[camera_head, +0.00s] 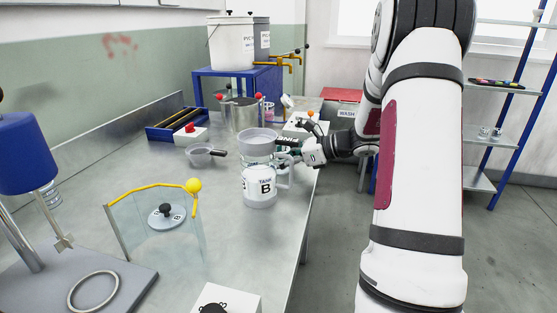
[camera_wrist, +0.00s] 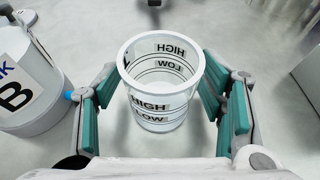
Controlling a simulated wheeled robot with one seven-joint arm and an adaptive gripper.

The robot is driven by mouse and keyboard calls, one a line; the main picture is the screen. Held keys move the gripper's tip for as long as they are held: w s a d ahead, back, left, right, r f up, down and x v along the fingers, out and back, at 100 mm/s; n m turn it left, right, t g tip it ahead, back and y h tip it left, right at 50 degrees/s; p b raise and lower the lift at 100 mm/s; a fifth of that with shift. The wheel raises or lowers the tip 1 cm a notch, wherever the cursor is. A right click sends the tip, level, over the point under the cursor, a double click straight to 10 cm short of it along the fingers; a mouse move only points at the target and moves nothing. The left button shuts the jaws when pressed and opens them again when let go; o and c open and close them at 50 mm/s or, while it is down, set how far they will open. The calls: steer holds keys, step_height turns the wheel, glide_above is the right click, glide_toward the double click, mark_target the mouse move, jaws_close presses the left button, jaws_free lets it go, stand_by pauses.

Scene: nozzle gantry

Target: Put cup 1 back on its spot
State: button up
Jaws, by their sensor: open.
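A clear cup with HIGH and LOW marks (camera_wrist: 160,90) stands between the fingers of my gripper (camera_wrist: 158,82) in the wrist view. The fingers are spread on both sides of it, with a gap visible at least on the right. I see no number on the cup, so I cannot tell if it is cup 1. In the head view the cup (camera_head: 257,140) stands behind the white Tank B jug (camera_head: 258,190), which hides its lower part. My gripper (camera_head: 288,156) reaches it from the right. I cannot pick out the cup's spot.
The Tank B jug (camera_wrist: 22,85) is close on the left of my gripper. A small pan (camera_head: 200,155), a metal pot (camera_head: 240,115) and a blue tray (camera_head: 172,128) are farther back. A clear guard with a yellow edge (camera_head: 150,187) stands at front left. The bench between is mostly bare.

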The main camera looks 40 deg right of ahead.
steer(key=p+v, duration=0.2)
steer(key=v, duration=0.9)
steer(key=shift+s+d, duration=0.2)
